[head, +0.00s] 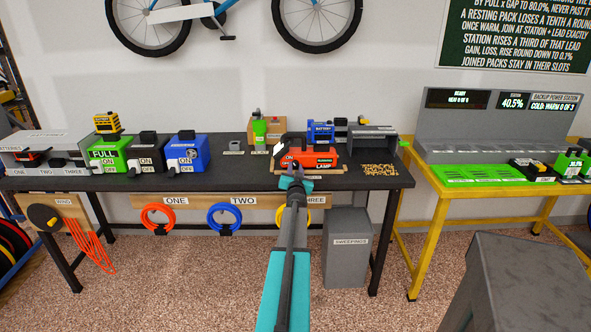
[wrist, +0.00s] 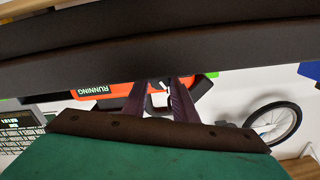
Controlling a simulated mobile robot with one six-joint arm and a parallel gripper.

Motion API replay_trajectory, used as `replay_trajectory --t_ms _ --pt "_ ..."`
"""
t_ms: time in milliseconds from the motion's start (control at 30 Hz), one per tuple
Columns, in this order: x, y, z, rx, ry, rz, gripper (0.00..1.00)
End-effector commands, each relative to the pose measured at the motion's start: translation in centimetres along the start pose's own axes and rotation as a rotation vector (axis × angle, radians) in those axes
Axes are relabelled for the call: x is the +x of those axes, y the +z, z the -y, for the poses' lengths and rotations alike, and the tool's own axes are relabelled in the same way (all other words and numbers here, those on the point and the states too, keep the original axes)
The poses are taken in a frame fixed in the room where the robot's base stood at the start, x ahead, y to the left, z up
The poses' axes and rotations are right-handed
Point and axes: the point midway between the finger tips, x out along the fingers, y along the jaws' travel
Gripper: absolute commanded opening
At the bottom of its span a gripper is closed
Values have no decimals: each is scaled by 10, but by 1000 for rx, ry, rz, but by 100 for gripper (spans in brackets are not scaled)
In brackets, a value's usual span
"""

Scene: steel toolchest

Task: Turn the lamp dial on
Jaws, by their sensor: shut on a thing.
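The lamp (head: 320,153) is an orange box with a black top and a "LAMP" label, standing on the dark workbench in the head view. It also shows in the wrist view (wrist: 117,98), with a "RUNNING" label. An "ON" mark shows at its left front. My gripper (head: 292,170) is at the lamp's left front. In the wrist view its two dark fingers (wrist: 159,92) are shut on the pale lamp dial (wrist: 160,101) between them. My gripper hides most of the dial in the head view, and I cannot tell its setting.
Green, black and blue boxes with ON/OFF marks (head: 187,152) stand left on the workbench (head: 225,178). A grey bin (head: 347,250) stands below. A yellow-framed table (head: 425,240) is at right.

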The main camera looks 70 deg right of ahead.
Motion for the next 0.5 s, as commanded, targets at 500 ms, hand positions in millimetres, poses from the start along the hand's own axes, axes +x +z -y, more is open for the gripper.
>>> replay_trajectory --t_ms 500 --pt "-2 0 0 0 0 0 33"
